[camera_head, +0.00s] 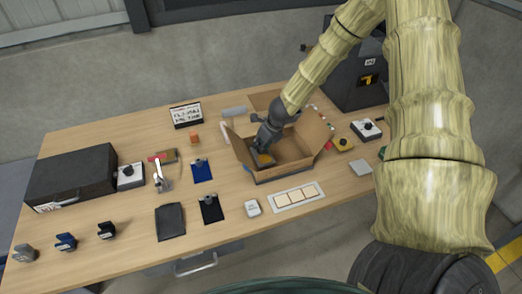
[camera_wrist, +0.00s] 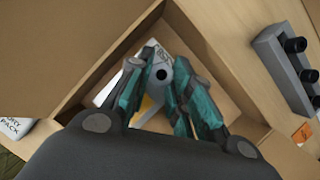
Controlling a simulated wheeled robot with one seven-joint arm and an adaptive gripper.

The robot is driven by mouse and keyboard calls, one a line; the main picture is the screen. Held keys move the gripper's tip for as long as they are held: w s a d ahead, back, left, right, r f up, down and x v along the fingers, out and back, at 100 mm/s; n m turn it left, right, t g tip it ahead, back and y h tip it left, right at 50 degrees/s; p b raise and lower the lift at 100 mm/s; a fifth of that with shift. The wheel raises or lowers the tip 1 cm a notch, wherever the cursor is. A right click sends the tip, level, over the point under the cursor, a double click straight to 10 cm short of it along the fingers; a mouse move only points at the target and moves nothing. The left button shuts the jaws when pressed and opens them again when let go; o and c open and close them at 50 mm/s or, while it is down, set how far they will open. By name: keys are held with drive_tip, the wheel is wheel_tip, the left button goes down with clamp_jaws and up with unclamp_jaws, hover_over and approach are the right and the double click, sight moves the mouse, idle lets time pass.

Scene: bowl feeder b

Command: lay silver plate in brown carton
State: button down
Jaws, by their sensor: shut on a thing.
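The open brown carton (camera_head: 244,156) stands on the table right of centre, flaps spread; its walls and floor fill much of the wrist view (camera_wrist: 230,60). My gripper (camera_head: 264,148) points down inside it. In the wrist view my gripper (camera_wrist: 165,66) is shut on a small silver-grey piece with a dark round hole, which looks like the silver plate (camera_wrist: 157,86). The fingers hide most of it. I cannot tell if it touches the carton floor. A white item with dark print (camera_wrist: 152,50) and something yellow (camera_wrist: 146,106) show behind the fingers.
A white packet (camera_head: 252,207) and a tray with pale squares (camera_head: 296,197) lie in front of the carton. A blue clipboard (camera_head: 202,170) lies to the left. Bare table shows between them.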

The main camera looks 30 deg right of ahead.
sight(270, 156)
drive_tip(key=shift+s+f, duration=0.3)
drive_tip(key=shift+f, duration=0.05)
drive_tip(key=shift+x, duration=1.55)
drive_tip(key=shift+s+d+r, duration=0.1)
drive_tip(key=shift+s+r, duration=0.1)
drive_tip(key=shift+s, duration=0.2)
drive_tip(key=shift+w+f, duration=0.15)
drive_tip(key=shift+f, duration=0.05)
drive_tip(key=c, duration=1.3)
unclamp_jaws()
drive_tip(key=shift+r, duration=0.2)
drive_tip(key=shift+v, duration=5.95)
